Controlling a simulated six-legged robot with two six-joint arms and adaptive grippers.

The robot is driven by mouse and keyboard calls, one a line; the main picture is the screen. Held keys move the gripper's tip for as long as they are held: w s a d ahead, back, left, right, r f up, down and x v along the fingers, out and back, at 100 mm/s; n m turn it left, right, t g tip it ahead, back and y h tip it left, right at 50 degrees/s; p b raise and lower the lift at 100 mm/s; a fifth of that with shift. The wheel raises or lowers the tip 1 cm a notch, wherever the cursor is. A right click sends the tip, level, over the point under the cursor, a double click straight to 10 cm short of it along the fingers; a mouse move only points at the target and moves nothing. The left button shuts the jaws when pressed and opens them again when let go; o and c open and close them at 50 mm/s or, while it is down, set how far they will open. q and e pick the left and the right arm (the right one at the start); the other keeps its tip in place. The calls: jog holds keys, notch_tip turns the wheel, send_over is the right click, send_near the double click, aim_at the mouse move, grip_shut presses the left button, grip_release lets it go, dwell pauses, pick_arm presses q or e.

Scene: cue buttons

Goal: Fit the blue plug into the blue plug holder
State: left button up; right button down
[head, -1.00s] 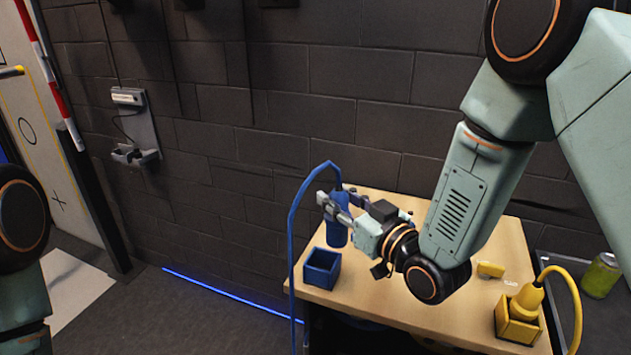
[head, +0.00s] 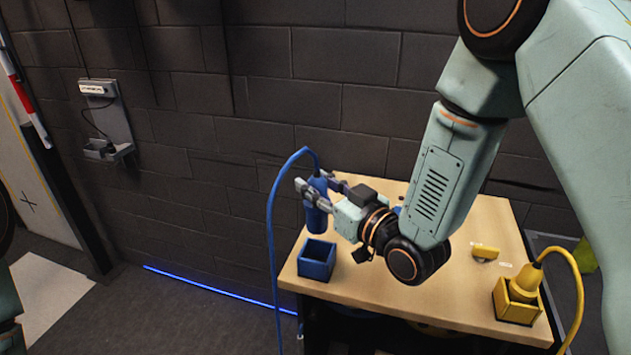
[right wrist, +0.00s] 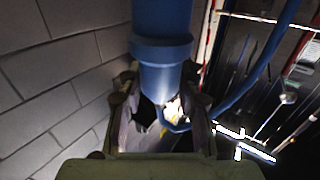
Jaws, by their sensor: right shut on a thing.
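The blue plug (head: 317,212) is upright in my right gripper (head: 318,190), with a blue cable rising from its top and looping down to the left. The right gripper is shut on the plug, which also fills the upper middle of the right wrist view (right wrist: 163,60) between the fingers (right wrist: 160,110). The blue plug holder (head: 317,261) is an open square box on the table's left end. In the head view the plug shows above and just behind the holder, apart from it. My left gripper is not in view.
The wooden table (head: 400,298) stands against a dark block wall. A yellow plug (head: 524,284) sits in a yellow holder (head: 517,305) at the right, its cable hanging over the edge. A small yellow block (head: 485,252) lies behind it.

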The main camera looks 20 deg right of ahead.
aim_at(325, 224)
jog(key=shift+w+d+f+b, duration=0.2)
jog(key=shift+f+b, duration=0.2)
jog(key=shift+f, duration=0.35)
jog(key=shift+w+d+f+b, duration=0.1)
jog(key=shift+w+f+b, duration=0.2)
jog(key=shift+f, duration=0.4)
jog(key=shift+s+a+f+b, duration=0.25)
jog(key=shift+s+f+b, duration=0.1)
jog(key=shift+f+b, duration=0.45)
jog(key=shift+w+d+f+b, duration=0.1)
jog(key=shift+w+f+b, duration=0.05)
jog(key=shift+f+b, duration=0.25)
jog(key=shift+w+d+f+b, duration=0.1)
jog(key=shift+f+b, duration=0.15)
jog(key=shift+f, duration=0.25)
jog(key=shift+s+a+f+b, duration=0.1)
jog(key=shift+f+b, duration=0.3)
jog(key=shift+f, duration=0.05)
jog(key=shift+s+a+f+b, duration=0.1)
jog(key=shift+f+b, duration=0.3)
jog(key=shift+w+d+f+b, duration=0.1)
jog(key=shift+w+f+b, duration=0.1)
jog(key=shift+f+b, duration=0.75)
jog(key=shift+f, duration=0.3)
jog(key=shift+s, duration=0.15)
jog(key=shift+f, duration=0.1)
